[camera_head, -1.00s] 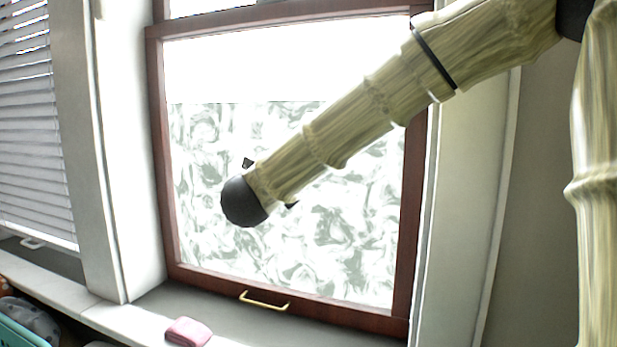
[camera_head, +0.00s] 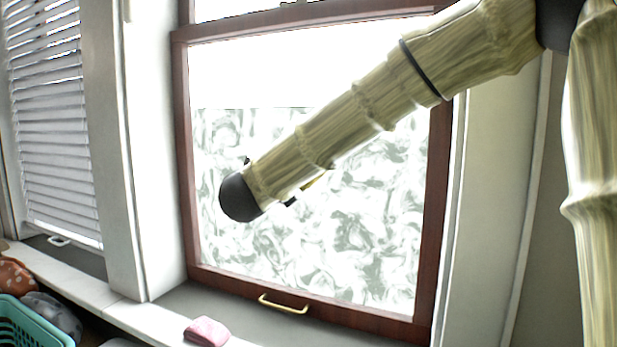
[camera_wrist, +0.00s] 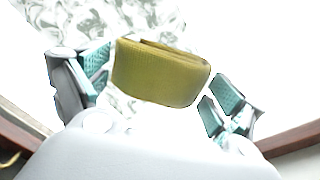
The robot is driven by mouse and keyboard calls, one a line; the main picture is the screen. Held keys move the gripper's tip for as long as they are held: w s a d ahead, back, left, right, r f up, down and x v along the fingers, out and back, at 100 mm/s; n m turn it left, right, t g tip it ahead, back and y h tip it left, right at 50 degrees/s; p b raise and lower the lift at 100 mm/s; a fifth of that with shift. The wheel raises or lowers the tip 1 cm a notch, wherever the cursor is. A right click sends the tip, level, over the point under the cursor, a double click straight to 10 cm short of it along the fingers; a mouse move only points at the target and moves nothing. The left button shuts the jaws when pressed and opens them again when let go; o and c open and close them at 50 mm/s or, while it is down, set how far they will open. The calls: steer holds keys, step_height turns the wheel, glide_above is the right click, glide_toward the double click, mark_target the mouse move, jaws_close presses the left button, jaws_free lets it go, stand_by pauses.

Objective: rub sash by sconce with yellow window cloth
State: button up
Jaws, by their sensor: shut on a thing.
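The window sash (camera_head: 181,150) has a red-brown frame and a brass pull on its bottom rail. Grey-green swirling smears (camera_head: 340,240) cover the lower part of its glass; the band above is plain white. My gripper (camera_wrist: 158,82) is shut on the yellow cloth (camera_wrist: 160,72), a folded pad between its two teal-padded fingers. Smeared glass shows behind the cloth in the wrist view. In the head view my arm hides most of the gripper, and only a sliver of yellow shows below the arm, in front of the glass. I cannot tell whether the cloth touches the glass. No sconce is visible.
A pink sponge-like block (camera_head: 206,331) lies on the sill below the sash. A teal basket (camera_head: 35,325) and rounded things stand at the lower left. A second window with blinds (camera_head: 55,130) is at the left. The sill under the brass pull (camera_head: 283,304) is mostly clear.

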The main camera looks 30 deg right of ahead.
steer(key=shift+w+a+b, duration=0.2)
steer(key=shift+w+a, duration=0.4)
steer(key=shift+w, duration=0.2)
steer(key=shift+w+a+b, duration=0.2)
steer(key=shift+w+a, duration=0.35)
steer(key=shift+w, duration=0.2)
steer(key=w+a, duration=0.4)
steer(key=w, duration=0.1)
steer(key=shift+b, duration=0.45)
steer(key=shift+s+a, duration=0.1)
steer(key=shift+a, duration=0.1)
steer(key=shift+b+v, duration=1.2)
steer(key=shift+v, duration=1.65)
steer(key=shift+b+v, duration=0.45)
steer(key=shift+v, duration=1.1)
